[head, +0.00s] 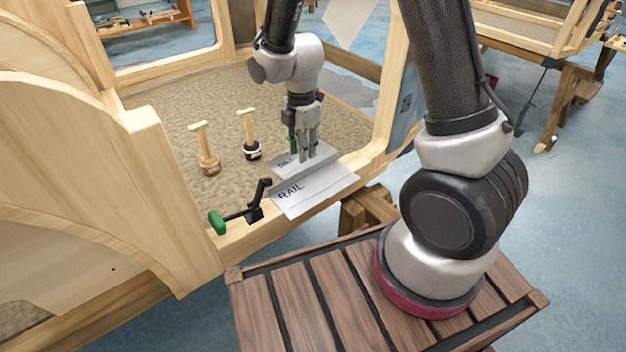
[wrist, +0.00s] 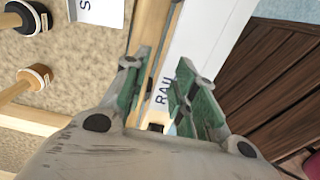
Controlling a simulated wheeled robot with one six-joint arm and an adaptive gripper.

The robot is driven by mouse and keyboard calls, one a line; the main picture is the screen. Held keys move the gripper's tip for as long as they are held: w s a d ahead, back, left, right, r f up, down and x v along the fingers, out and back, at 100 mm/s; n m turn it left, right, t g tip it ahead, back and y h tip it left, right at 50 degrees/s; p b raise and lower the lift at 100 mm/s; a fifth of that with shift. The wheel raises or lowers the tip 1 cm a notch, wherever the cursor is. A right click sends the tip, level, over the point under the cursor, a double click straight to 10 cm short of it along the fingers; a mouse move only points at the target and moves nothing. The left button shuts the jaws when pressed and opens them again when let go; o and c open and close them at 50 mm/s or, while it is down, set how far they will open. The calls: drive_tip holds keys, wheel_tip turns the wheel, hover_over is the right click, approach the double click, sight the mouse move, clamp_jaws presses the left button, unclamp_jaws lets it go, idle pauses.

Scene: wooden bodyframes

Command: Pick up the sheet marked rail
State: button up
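The white sheet marked RAIL (head: 318,193) lies on the wooden sill of the frame, its front part sticking out over the edge. In the wrist view the rail sheet (wrist: 207,38) runs up between and past my fingers, and its lettering is partly hidden by one finger. My gripper (head: 303,150) points down just behind the rail sheet. In the wrist view my gripper (wrist: 164,85) is open, its green-padded fingers apart near the sheet's lettered edge. I cannot tell whether a finger touches it. A second sheet (head: 284,164), its marking partly hidden, lies behind.
A black clamp with a green handle (head: 217,222) sits on the sill left of the sheet. Two wooden-handled tools (head: 206,158) (head: 250,145) stand on the tan panel (head: 170,115). A slatted wooden top (head: 300,300) is in front, beside the frame.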

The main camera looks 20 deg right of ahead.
sight(312, 180)
drive_tip(key=f, duration=0.3)
drive_tip(key=s+f, duration=0.1)
drive_tip(key=f, duration=0.1)
drive_tip(key=shift+d, duration=0.1)
drive_tip(key=shift+w+f, duration=0.1)
drive_tip(key=shift+f, duration=0.45)
clamp_jaws()
